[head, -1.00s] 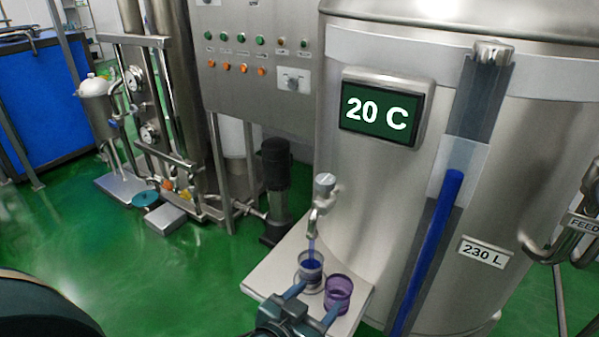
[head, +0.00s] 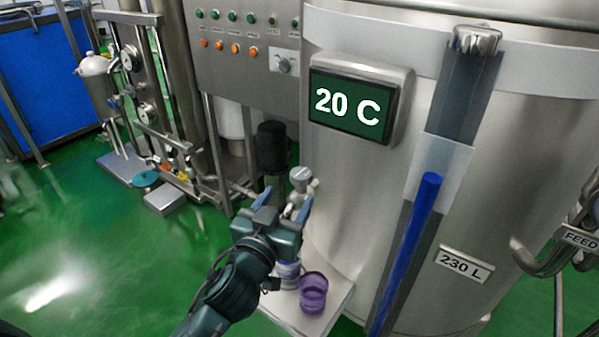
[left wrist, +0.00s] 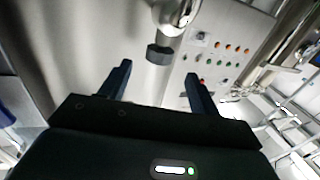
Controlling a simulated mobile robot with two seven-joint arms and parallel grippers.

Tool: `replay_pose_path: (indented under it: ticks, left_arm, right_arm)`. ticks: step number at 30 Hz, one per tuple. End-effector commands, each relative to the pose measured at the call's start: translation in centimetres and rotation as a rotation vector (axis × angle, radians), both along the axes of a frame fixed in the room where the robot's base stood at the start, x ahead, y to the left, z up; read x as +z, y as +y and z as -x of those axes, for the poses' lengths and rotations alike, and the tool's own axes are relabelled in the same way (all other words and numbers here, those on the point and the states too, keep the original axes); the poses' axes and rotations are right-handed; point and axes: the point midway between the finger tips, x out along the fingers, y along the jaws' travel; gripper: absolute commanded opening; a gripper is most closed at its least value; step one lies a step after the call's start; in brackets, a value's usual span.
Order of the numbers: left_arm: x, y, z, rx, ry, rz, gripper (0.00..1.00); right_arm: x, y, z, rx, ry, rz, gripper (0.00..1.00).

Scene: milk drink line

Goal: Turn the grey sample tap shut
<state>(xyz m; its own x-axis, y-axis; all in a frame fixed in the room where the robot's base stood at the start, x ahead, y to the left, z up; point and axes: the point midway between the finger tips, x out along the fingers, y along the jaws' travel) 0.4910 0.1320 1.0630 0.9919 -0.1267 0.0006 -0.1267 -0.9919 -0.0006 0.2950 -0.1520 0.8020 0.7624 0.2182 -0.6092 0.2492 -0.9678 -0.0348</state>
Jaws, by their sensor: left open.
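The grey sample tap (head: 301,180) sticks out from the front of the steel tank (head: 400,210). My left gripper (head: 284,202) is open, with its fingers pointing up around or just in front of the tap; I cannot tell if they touch it. In the left wrist view, the tap's grey knob (left wrist: 159,54) shows beyond the open fingers, roughly between them. A glass cup (head: 288,272) stands under the tap, partly hidden by the gripper. A purple cup (head: 313,293) stands to its right on a pale shelf (head: 325,322). My right gripper is not in view.
A green temperature display (head: 345,104) reads 20 C. A blue level column (head: 405,255) runs down the tank at the right. A control panel (head: 236,80) and a dark cylinder (head: 271,146) stand behind the tap. Green floor is free at the left.

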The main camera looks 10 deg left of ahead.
Motion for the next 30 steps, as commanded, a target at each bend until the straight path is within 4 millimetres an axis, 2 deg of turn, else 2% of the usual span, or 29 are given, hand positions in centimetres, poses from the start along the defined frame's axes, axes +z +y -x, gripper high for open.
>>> replay_pose_path:
  ticks: [1,6,12,17,25,30]
  left_arm:
    - [0.4,-0.1,-1.2,0.001,-0.002,-0.002,0.62]
    - [0.3,-0.6,-4.7,-0.001,-0.002,-0.001,0.62]
    - [0.1,-1.0,-7.3,-0.001,-0.001,0.001,0.62]
    - [0.0,-1.1,-8.1,-0.001,0.000,0.000,0.62]
    - [0.0,-1.1,-8.2,-0.001,0.000,0.001,0.62]
    - [0.0,-1.1,-8.2,-0.001,0.000,0.001,0.48]
  right_arm:
    - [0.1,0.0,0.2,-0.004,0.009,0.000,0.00]
    - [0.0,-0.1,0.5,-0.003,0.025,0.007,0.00]
    - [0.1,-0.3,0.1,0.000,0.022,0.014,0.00]
    - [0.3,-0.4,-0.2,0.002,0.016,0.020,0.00]
    - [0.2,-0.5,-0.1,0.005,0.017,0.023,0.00]
    - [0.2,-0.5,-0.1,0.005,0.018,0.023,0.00]
